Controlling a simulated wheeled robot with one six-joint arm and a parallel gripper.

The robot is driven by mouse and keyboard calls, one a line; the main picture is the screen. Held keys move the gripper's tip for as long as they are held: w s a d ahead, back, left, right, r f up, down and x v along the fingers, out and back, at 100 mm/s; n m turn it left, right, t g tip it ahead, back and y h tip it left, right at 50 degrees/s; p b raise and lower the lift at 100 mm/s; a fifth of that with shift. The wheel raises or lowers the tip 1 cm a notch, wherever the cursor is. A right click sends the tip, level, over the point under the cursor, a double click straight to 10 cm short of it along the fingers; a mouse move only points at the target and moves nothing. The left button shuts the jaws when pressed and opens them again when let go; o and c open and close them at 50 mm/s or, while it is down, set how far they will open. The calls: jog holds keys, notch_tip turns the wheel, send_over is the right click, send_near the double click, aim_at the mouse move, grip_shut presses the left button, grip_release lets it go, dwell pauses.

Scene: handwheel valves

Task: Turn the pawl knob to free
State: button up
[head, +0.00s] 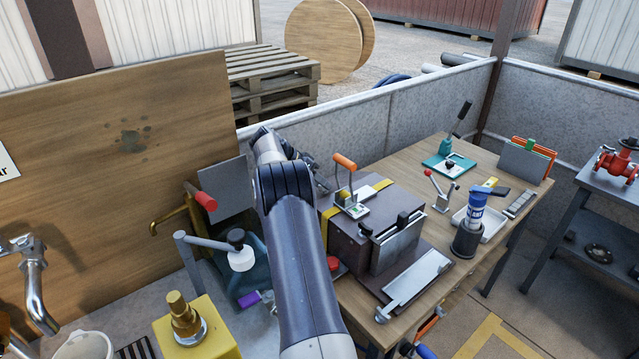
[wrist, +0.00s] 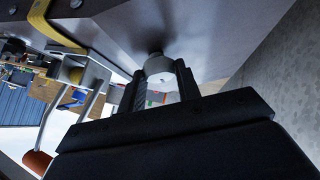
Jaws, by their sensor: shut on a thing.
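A small pale grey cylindrical knob (wrist: 159,66), which I take to be the pawl knob, sticks out on a short dark stem from a grey panel (wrist: 195,32) in the wrist view. My gripper (wrist: 160,80) is shut on it, with one dark finger on each side. Any marking for free is not visible. In the head view the knob is hidden, and my arm covers much of the area left of the brown box (head: 353,245). The orange-handled lever (head: 345,161) stands on that box, and its orange grip (wrist: 38,164) shows at lower left in the wrist view.
A yellow strip (wrist: 52,24) runs close left of the gripper.

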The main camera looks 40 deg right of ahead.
jog(key=o, duration=1)
notch_tip(320, 180, up, 10)
dwell(0.3)
notch_tip(320, 180, down, 10)
jog(key=shift+f, duration=0.1)
jog(key=shift+n, duration=0.3)
